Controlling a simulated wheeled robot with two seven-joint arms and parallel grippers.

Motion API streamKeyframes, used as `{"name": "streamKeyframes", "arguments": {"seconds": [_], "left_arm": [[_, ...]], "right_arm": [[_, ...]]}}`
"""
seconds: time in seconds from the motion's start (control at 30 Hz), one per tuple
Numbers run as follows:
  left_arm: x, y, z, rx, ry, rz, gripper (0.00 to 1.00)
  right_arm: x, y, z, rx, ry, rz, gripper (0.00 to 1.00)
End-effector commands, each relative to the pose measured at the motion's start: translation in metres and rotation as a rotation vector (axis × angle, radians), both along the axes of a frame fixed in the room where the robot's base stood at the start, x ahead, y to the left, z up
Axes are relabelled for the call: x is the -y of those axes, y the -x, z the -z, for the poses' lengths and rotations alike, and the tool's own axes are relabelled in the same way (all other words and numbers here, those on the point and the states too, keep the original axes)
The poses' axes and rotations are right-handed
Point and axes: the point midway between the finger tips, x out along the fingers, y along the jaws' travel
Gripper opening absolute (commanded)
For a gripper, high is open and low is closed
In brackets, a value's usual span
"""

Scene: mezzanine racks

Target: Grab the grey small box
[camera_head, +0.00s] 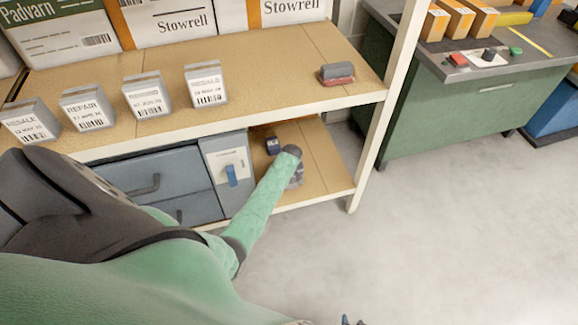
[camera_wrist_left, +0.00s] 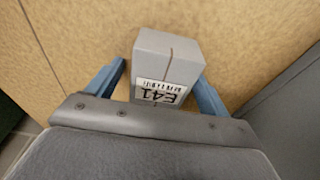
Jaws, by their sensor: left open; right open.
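The small grey box (camera_wrist_left: 168,48) shows in the left wrist view, with a white label reading E41 and a barcode. It sits on a tan wooden surface. My left gripper (camera_wrist_left: 162,74) is open, with one blue finger on each side of the box; I cannot tell whether they touch it. My right gripper (camera_head: 352,320) shows only as fingertips at the bottom edge of the head view, open, away from the shelves.
Several grey labelled blocks (camera_head: 206,84) and a red and grey eraser-like item (camera_head: 336,75) stand on the upper shelf (camera_head: 270,70). A grey drawer cabinet (camera_head: 160,180) stands left of the arm. Floor (camera_head: 450,230) at right is clear.

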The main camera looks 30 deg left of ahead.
Motion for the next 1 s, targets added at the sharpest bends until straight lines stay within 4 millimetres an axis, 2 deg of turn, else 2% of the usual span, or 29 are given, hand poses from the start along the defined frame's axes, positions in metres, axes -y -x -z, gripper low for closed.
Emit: {"name": "streamKeyframes", "arguments": {"seconds": [0.1,0.3,0.37,0.6,0.77,0.97,1.0], "left_arm": [[0.000,0.000,0.000,0.000,0.000,0.000,0.78],[0.000,0.000,0.000,0.000,0.000,0.000,0.39],[0.000,0.000,0.000,0.000,0.000,0.000,0.30],[0.000,0.000,0.000,0.000,0.000,0.000,0.30],[0.000,0.000,-0.003,0.001,-0.002,0.000,0.30],[0.000,0.000,-0.046,0.002,-0.001,-0.001,0.30],[0.007,0.003,-0.051,0.001,0.001,0.001,0.30]], "right_arm": [[0.000,0.000,0.000,0.000,0.000,0.000,0.44],[0.000,0.000,0.000,0.000,0.000,0.000,0.44],[0.000,0.000,0.000,0.000,0.000,0.000,0.44],[0.000,-0.001,0.001,0.001,0.000,0.000,0.44],[0.000,-0.001,0.009,0.001,0.000,-0.001,0.44],[0.000,-0.002,-0.002,0.001,0.001,-0.002,0.44],[0.000,-0.002,-0.003,0.002,0.001,-0.001,0.44]]}}
